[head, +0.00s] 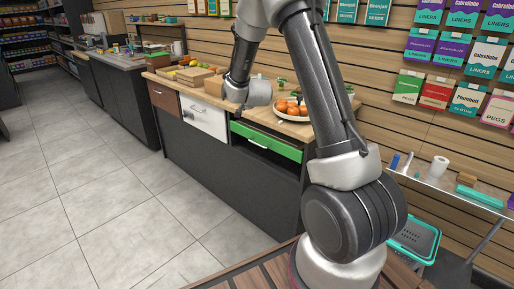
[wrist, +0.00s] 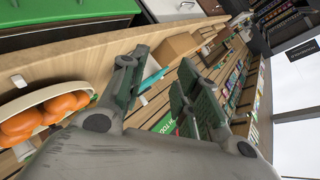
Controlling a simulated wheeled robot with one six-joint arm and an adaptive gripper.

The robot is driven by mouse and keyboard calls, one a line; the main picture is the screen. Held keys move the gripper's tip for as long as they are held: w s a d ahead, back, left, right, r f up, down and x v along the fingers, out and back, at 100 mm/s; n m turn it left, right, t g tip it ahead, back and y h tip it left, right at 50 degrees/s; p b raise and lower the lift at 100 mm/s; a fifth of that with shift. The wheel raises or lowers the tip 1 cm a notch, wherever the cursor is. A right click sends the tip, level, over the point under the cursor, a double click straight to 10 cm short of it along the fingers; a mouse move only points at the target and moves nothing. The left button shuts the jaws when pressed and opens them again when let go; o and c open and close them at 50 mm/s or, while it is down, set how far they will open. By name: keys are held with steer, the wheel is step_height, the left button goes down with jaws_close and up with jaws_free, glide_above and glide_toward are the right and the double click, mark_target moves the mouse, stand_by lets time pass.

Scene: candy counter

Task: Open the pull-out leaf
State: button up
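The counter (head: 215,165) has a brown front, a white front (head: 204,115) and a long green front (head: 265,140) below its wooden top. The green front has a dark strip along it. I cannot tell for sure which of these is the pull-out leaf, or how far any is drawn out. A green surface (wrist: 60,12) also shows at the top left of the wrist view. My gripper (wrist: 163,65) is open and empty, its two fingers apart. In the head view it is over the countertop near the white and green fronts, its fingertips hard to make out.
A pale bowl of orange fruit (head: 291,110) stands on the countertop, close beside my gripper in the wrist view (wrist: 40,118). A cardboard box (wrist: 178,46) and boards lie further along. A slatted wall with packets stands behind. The tiled floor (head: 110,190) in front is clear.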

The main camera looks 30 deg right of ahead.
steer(key=w+d+f+m+t+h, duration=0.1)
steer(key=w+d+f+m+h, duration=0.2)
steer(key=f, duration=0.7)
steer(key=s+d+f+m+t+h, duration=0.2)
steer(key=s+f+m, duration=0.1)
steer(key=f, duration=0.6)
steer(key=s+d+f+m+t+h, duration=0.1)
steer(key=s+f+m+t, duration=0.15)
steer(key=f, duration=0.65)
steer(key=x, duration=0.7)
steer(key=shift+d, duration=0.35)
steer(key=shift+g, duration=0.25)
jaws_close()
